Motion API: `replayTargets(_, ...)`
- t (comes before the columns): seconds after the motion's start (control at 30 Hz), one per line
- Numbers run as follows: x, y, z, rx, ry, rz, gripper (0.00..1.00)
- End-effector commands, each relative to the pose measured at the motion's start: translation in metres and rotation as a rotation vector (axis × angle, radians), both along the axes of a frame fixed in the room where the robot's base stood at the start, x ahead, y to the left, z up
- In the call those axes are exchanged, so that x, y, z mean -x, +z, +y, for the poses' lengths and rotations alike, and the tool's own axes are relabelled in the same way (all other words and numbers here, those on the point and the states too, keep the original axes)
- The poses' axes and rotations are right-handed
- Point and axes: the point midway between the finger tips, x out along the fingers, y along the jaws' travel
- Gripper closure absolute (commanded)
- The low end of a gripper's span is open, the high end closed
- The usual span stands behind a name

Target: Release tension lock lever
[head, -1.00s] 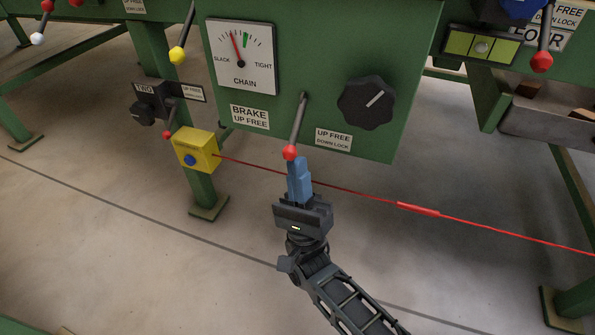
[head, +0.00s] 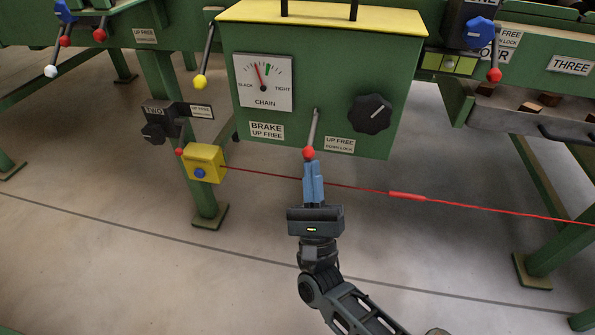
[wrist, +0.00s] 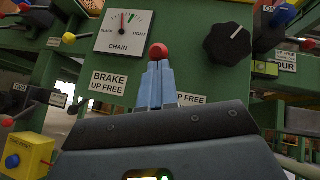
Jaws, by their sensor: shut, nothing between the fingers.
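A grey lever (head: 313,128) with a red ball knob (head: 308,153) hangs down from the front of the green chain box, between the "BRAKE UP FREE" label (head: 266,130) and the "UP FREE DOWN LOCK" label (head: 339,144). My gripper (head: 314,168) is shut, its blue fingers pointing up just below the knob. Nothing is between the fingers. In the wrist view the knob (wrist: 159,51) shows right above the fingertips (wrist: 158,66); I cannot tell whether they touch. The rod is mostly hidden there. The chain gauge (head: 264,82) needle points slightly left of the green mark.
A black dial (head: 370,113) is right of the lever. A red cord (head: 460,205) runs from a yellow box (head: 204,163) across behind my fingers. Other levers with yellow (head: 200,82) and red (head: 494,75) knobs hang nearby. The floor in front is clear.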

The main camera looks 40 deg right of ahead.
Motion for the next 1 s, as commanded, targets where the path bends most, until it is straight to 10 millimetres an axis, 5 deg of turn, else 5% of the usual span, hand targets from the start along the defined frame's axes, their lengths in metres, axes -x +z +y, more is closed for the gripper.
replayTargets(0.1, 0.005, 0.024, -0.001, -0.092, 0.001, 0.064, 1.0)
replayTargets(1.0, 0.012, 0.1, 0.006, -0.642, -0.004, 0.463, 1.0)
